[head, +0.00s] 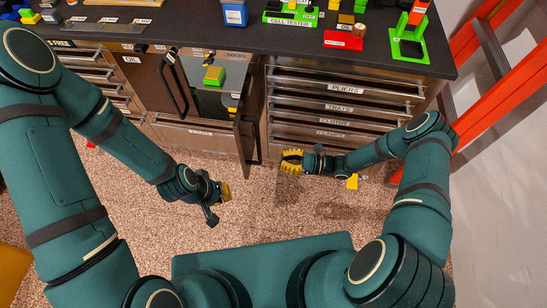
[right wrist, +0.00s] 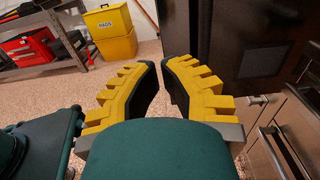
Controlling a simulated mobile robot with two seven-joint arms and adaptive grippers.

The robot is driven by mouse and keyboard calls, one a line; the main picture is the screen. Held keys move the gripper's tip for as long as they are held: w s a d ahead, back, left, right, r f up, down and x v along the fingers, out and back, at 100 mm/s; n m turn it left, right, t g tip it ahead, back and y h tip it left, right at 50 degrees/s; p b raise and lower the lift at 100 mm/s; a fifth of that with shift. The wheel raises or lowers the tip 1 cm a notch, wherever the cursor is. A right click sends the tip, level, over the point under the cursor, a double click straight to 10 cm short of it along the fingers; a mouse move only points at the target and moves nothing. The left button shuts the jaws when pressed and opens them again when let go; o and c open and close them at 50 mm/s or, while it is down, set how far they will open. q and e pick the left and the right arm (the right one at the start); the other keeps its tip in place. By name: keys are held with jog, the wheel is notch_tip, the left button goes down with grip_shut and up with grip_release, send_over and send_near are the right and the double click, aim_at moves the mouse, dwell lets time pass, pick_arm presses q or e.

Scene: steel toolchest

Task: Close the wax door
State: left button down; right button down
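In the head view a cabinet door (head: 243,132) in the middle of the steel toolchest stands swung open toward me, seen nearly edge-on. No WAX label is readable on it. Its dark handle (head: 256,146) is on the right-facing side. My right gripper (head: 286,161) is just right of the door, low, pointing left; it looks apart from it. In the right wrist view its yellow fingers (right wrist: 162,72) have a narrow empty gap between the tips, and a dark panel (right wrist: 225,40), likely the door, is ahead right. My left gripper (head: 221,197) hangs left of the door, touching nothing visible; its opening is unclear.
The open compartment holds a green and yellow block (head: 214,76). The OIL door (head: 138,78) on its left is shut. Labelled drawers (head: 340,107) right of the open door are shut. An orange ladder (head: 500,75) stands at the right.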

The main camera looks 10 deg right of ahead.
aim_at(240, 156)
jog(key=x, duration=1.2)
jog(key=shift+a, duration=0.3)
jog(key=shift+a, duration=0.15)
